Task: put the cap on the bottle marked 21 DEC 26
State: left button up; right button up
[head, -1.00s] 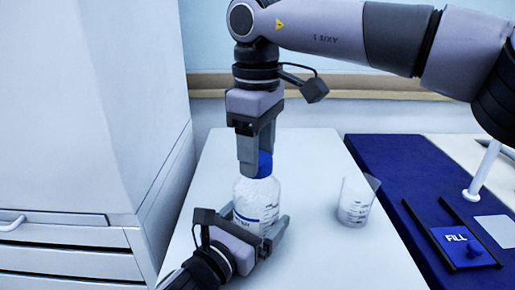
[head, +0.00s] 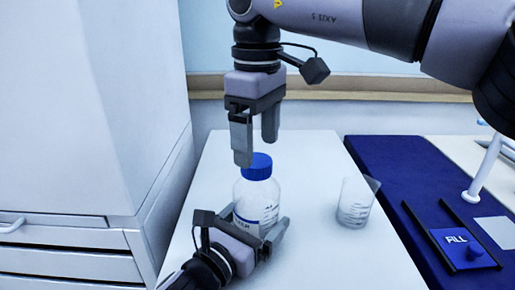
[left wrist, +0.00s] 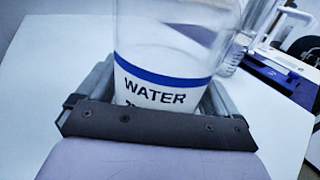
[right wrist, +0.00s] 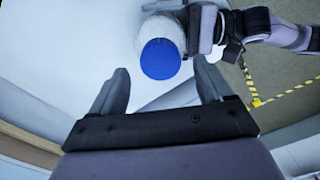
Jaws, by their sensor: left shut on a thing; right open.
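A clear bottle (head: 257,197) stands upright on the white table, with a blue cap (head: 258,166) seated on its neck. My left gripper (head: 262,228) is shut around the bottle's lower body. In the left wrist view the bottle's label (left wrist: 155,92) reads WATER under a blue band; the line below is mostly hidden by the gripper, so no date can be read. My right gripper (head: 256,150) is open and empty, just above the cap. In the right wrist view the cap (right wrist: 160,58) shows from above, beyond the spread fingertips (right wrist: 160,78).
A clear graduated beaker (head: 355,203) stands to the right on the white table (head: 330,262). A dark blue mat (head: 385,165) holds a blue plate marked FILL (head: 462,248) between dark rails. A white cabinet (head: 90,110) stands close on the left.

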jog(key=shift+r, duration=0.95)
